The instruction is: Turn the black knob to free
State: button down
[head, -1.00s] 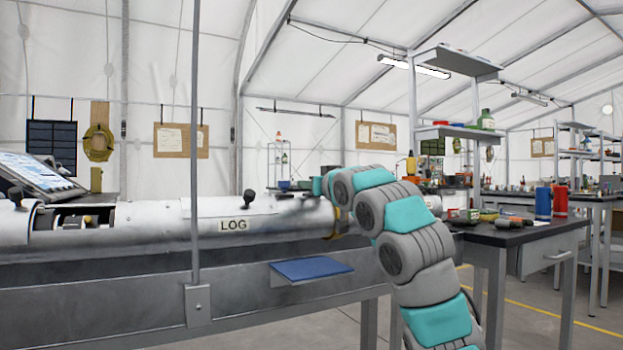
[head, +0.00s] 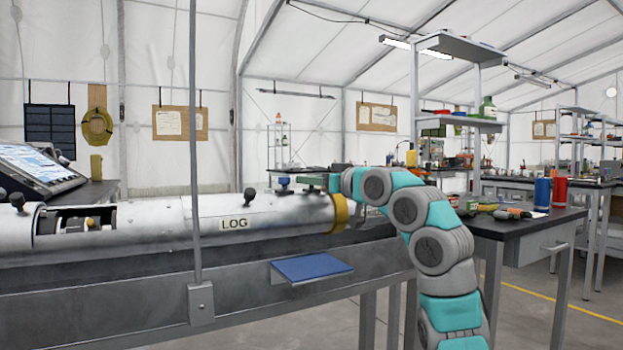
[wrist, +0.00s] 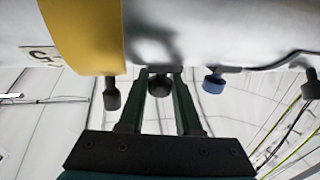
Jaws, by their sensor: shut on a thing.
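The long white-grey cylinder (head: 170,225) lies across the bench, with a LOG label (head: 234,223) and a yellow band (head: 340,213) near its right end. In the wrist view, my gripper (wrist: 160,82) has its two dark green fingers on either side of a black knob (wrist: 159,88) on the cylinder and is shut on it. Another black knob (wrist: 111,95) is left of the fingers and a blue knob (wrist: 213,82) right of them. In the head view, my gripper (head: 312,181) is at the cylinder's top near the yellow band; the held knob is hidden there.
Another black knob (head: 249,197) stands above the LOG label. A vertical grey pole (head: 194,150) stands in front of the cylinder, and a blue panel (head: 311,267) juts from the bench front. A dark-topped table (head: 525,232) with cans and tools is at right.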

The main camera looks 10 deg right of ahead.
jog(key=c, duration=0.6)
grip_release()
jog(key=m+h+b, duration=0.1)
jog(key=t+h+b, duration=0.1)
jog(key=shift+f+m+h+b, duration=0.25)
jog(key=shift+m+h+b, duration=0.05)
jog(key=shift+m+b, duration=0.1)
jog(key=shift+r+m+t+h+b, duration=0.15)
jog(key=shift+m+t+h+b, duration=0.45)
jog(key=shift+m+h+b, duration=0.95)
jog(key=shift+h+b, duration=0.3)
jog(key=shift+h, duration=0.75)
jog(key=shift+r+m+h, duration=0.1)
jog(key=shift+m+h, duration=0.35)
jog(key=shift+h, duration=0.15)
jog(key=shift+m+h+b, duration=0.35)
jog(key=shift+m+h, duration=0.05)
jog(key=shift+h, duration=0.2)
